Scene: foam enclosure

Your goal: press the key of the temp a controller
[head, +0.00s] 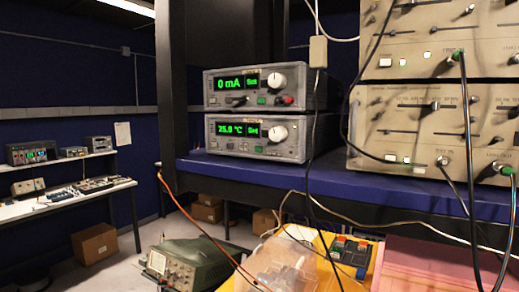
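The temperature controller (258,136) is the lower of two stacked grey boxes on the blue shelf. Its green display (238,130) reads 25.0 °C with "Set" beside it. A round white knob (278,133) is at the right of its front. A row of small controls runs under the display, with a small green key (259,149) below and left of the knob. A small label above the display is too small to read. Neither of my grippers is in view.
A similar box (258,85) reading 0 mA sits directly above. Large beige instruments (433,130) with plugged cables stand at right. Cables hang in front of the blue shelf (350,184). Below are a yellow surface, a clear bin (285,265) and a green oscilloscope (190,262).

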